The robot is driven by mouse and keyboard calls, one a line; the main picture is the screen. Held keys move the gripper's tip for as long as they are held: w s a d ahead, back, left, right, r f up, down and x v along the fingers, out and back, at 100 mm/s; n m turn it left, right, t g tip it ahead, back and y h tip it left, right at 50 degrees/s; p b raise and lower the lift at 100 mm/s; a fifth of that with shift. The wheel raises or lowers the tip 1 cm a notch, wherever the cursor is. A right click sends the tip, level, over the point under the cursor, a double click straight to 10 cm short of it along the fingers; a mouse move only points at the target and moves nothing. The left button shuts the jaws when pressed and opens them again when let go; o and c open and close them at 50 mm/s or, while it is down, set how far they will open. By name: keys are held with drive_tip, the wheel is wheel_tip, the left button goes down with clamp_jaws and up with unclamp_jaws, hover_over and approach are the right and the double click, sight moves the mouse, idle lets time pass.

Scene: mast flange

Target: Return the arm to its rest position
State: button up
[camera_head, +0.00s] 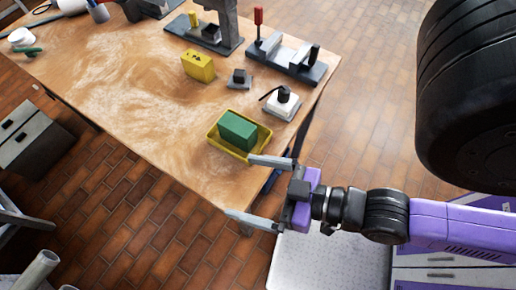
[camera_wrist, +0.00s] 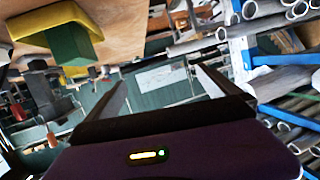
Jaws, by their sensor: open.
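My gripper (camera_head: 238,187) is open and empty, its two fingers spread wide. In the head view it is at the near right corner of the wooden table (camera_head: 120,90), beside a yellow tray (camera_head: 211,141) holding a green block (camera_head: 238,130). The purple arm reaches in from the right. In the wrist view my gripper (camera_wrist: 160,100) shows its two fingers with nothing between them. The yellow tray (camera_wrist: 20,28) and the green block (camera_wrist: 70,45) appear there at the upper left, apart from the fingers.
On the table are a yellow box (camera_head: 198,66), a small grey block (camera_head: 239,77), a white device with a black knob (camera_head: 283,101) and a vise-like fixture (camera_head: 288,60). A grey cabinet (camera_head: 30,140) stands left. In the wrist view, pipes on a blue rack (camera_wrist: 265,65) are at the right.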

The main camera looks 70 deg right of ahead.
drive_tip(key=s, duration=0.1)
drive_tip(key=n, duration=0.1)
drive_tip(key=s+d, duration=0.1)
drive_tip(key=shift+s+d+r+y, duration=0.1)
drive_tip(key=shift+s+r+y, duration=0.2)
drive_tip(key=shift+s+r, duration=0.1)
drive_tip(key=shift+f, duration=0.1)
drive_tip(key=shift+f+b, duration=0.6)
drive_tip(key=shift+b, duration=0.1)
